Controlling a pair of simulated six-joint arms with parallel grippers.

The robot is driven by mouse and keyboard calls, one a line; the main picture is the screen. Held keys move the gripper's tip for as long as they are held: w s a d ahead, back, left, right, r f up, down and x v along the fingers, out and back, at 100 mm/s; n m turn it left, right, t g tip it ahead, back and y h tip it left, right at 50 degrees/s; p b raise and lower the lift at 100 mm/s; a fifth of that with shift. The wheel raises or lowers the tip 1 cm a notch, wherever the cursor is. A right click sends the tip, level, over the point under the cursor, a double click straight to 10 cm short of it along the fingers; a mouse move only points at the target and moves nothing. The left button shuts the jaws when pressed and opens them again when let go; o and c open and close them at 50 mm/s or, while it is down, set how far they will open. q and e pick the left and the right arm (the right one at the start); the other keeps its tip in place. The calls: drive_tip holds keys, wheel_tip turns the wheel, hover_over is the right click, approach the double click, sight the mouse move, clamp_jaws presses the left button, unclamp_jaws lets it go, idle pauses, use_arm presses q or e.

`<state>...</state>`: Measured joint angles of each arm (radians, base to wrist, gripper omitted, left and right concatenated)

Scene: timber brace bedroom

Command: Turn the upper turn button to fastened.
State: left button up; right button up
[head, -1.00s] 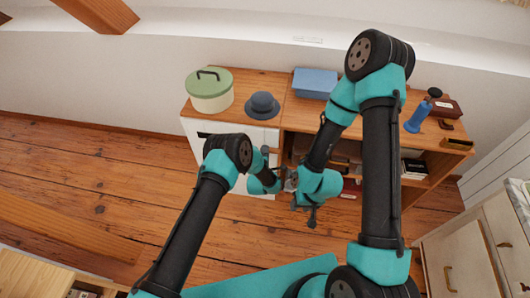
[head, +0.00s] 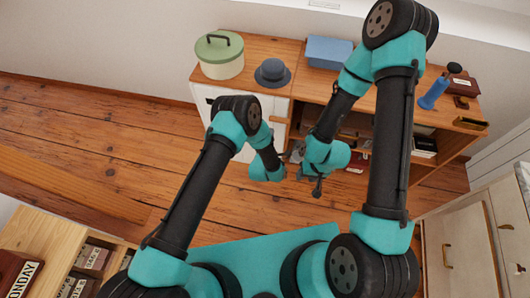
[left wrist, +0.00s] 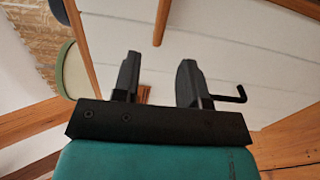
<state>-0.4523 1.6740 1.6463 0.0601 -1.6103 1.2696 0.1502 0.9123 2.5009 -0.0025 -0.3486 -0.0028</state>
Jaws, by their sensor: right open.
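The white cabinet door (head: 245,150) is below the pot in the head view and fills much of the left wrist view (left wrist: 250,45). A small wooden piece (head: 282,121) at the door's upper right edge looks like the upper turn button. A narrow wooden bar (left wrist: 162,20) beyond my left fingers is probably the same button. My left gripper (left wrist: 160,65) is open, its fingers apart with nothing seen gripped; in the head view it is small, in front of the cabinet (head: 297,155). Contact with the button cannot be told. My right gripper (head: 318,190) is open and empty, lower and further right.
On the cabinet top stand a green-lidded pot (head: 220,55), a blue hat (head: 272,72), a blue box (head: 328,52) and a blue bottle-like object (head: 434,93). Open shelves (head: 355,125) lie right of the door. A black hooked handle (left wrist: 232,92) shows. Floor at left is clear.

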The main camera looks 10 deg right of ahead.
use_arm(q)
drive_tip(key=v, duration=0.9)
drive_tip(key=shift+s, duration=0.1)
drive_tip(key=a+r+m+g+y, duration=0.1)
drive_tip(key=a+m+g+y, duration=0.4)
drive_tip(key=a, duration=1.3)
drive_tip(key=s+a+r+m+g, duration=0.3)
drive_tip(key=s+a+g, duration=0.2)
drive_tip(key=s+a, duration=0.2)
drive_tip(key=s+a+r+m+g+h, duration=0.1)
drive_tip(key=s+a+r+m+g, duration=0.2)
drive_tip(key=s+a+g, duration=0.2)
drive_tip(key=s+a, duration=0.2)
drive_tip(key=s, duration=0.2)
drive_tip(key=shift+a+r+m+g+h, duration=0.25)
drive_tip(key=shift+m+g+h, duration=0.05)
drive_tip(key=shift+s, duration=0.15)
